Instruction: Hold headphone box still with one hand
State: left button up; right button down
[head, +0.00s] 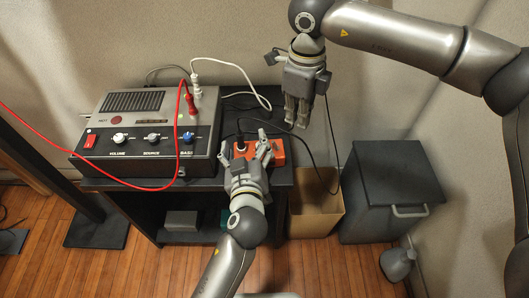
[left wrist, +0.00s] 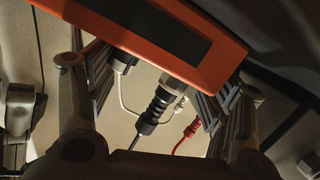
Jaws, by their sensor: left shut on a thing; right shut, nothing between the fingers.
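The orange headphone box (head: 277,152) sits on the dark table top, right of the amplifier. In the left wrist view the box (left wrist: 215,62) shows an orange face with a dark panel across the top. My left gripper (head: 251,150) is shut on the box, one finger at each side; its fingers (left wrist: 155,95) flank the box in the wrist view. A black plug (left wrist: 157,103) with a cable meets the box's edge between the fingers. My right gripper (head: 297,120) is shut and empty, above and right of the box, fingers pointing down.
The grey amplifier (head: 150,128) with knobs, a red cable (head: 180,125) and a white cable (head: 240,72) fills the table's left. A cardboard bin (head: 314,212) and a dark lidded bin (head: 392,190) stand on the floor at the right. A black cable hangs near my right gripper.

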pick_arm(q)
jog(key=shift+f, duration=0.35)
jog(key=o, duration=1.2)
jog(key=shift+r, duration=0.15)
jog(key=shift+s+r, duration=0.1)
jog(key=v, duration=1.1)
jog(key=shift+s, duration=0.4)
notch_tip(320, 180, up, 10)
jog(key=p, duration=0.8)
jog(key=shift+d, duration=0.1)
